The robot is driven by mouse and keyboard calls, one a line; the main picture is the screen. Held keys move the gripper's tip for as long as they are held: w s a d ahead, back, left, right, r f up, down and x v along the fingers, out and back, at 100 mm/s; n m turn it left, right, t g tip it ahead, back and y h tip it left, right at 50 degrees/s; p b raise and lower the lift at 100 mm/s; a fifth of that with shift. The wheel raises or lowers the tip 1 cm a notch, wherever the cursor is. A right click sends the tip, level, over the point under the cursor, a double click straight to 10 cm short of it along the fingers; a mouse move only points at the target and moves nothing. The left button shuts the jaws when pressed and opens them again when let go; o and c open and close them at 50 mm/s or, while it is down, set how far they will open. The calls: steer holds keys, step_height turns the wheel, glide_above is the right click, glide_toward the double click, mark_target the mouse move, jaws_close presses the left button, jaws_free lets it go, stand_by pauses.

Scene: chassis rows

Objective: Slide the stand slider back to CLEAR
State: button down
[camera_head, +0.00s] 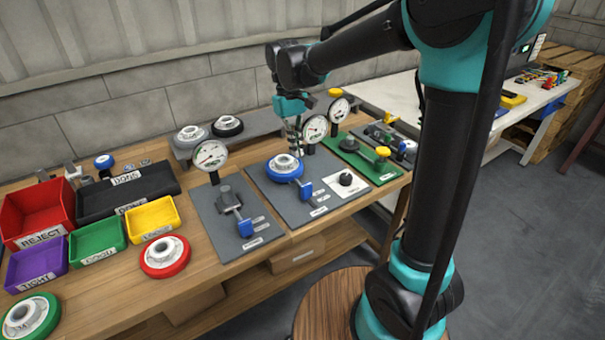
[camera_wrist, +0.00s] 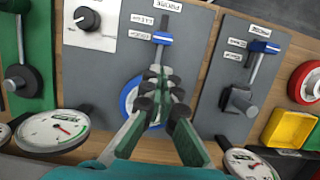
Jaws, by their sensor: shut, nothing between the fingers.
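The middle grey board carries a blue-handled slider (camera_head: 305,189); it also shows in the wrist view (camera_wrist: 162,40), near small white labels (camera_wrist: 140,18). The left grey board in the head view has a second blue-handled slider (camera_head: 245,227), at right in the wrist view (camera_wrist: 264,47). The label lettering is too small to read surely, so I cannot tell which slider is the stand's. My gripper (camera_head: 298,149) is shut and empty above the middle board. In the wrist view its fingertips (camera_wrist: 155,72) appear just below the middle handle, over a blue-rimmed wheel (camera_wrist: 128,95); contact cannot be judged.
Dial gauges stand at the back of the left board (camera_head: 210,155) and middle board (camera_head: 315,128). A white panel with a black knob (camera_head: 346,179) lies right of the middle slider. A green board (camera_head: 366,160) is farther right. Coloured bins, including a yellow one (camera_head: 152,220), fill the left.

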mark_target(307, 187)
steer(key=x, duration=0.9)
steer(key=shift+a+f, duration=0.15)
steer(key=shift+f, duration=0.15)
steer(key=shift+s, duration=0.1)
steer(key=shift+s+d, duration=0.55)
steer(key=shift+s, duration=0.2)
steer(key=shift+s+d, duration=0.5)
steer(key=shift+s, duration=0.3)
